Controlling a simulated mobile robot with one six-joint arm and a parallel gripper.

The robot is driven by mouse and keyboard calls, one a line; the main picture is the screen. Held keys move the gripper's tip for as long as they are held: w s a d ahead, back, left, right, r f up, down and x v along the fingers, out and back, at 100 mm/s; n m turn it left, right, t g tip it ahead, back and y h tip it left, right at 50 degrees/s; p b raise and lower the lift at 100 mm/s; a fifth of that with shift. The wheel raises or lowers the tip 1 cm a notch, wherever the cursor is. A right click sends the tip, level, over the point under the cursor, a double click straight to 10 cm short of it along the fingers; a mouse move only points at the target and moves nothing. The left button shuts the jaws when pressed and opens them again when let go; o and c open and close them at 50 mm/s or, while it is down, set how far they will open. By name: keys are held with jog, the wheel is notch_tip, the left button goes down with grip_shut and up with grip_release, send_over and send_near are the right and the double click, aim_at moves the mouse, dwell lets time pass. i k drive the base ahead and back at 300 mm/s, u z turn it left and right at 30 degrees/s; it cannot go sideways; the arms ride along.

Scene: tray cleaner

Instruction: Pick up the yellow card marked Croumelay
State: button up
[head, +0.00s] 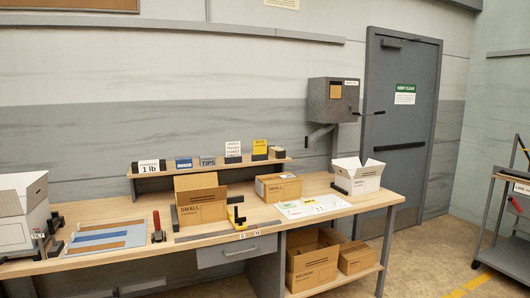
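A yellow card (259,146) stands upright in a dark holder near the right end of the small raised shelf (210,167) at the back of the workbench. Its print is too small to read, so I cannot tell whether it says Croumelay. To its left stand a white card with several lines of text (233,149), a grey card reading TIPS (207,160), a blue card (184,163) and a white card reading 1 lb (149,166). My gripper is not in view.
On the workbench (330,207) stand an open small carton (201,207), a closed carton (278,190), a white box (358,182) and a red-handled tool (157,226). Cartons (311,265) sit on the lower shelf. A grey cart (505,240) stands at right. Some floor in front is clear.

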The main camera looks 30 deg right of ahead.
aim_at(260, 147)
jog(key=u, duration=0.1)
jog(key=i, duration=0.95)
jog(key=z, duration=0.05)
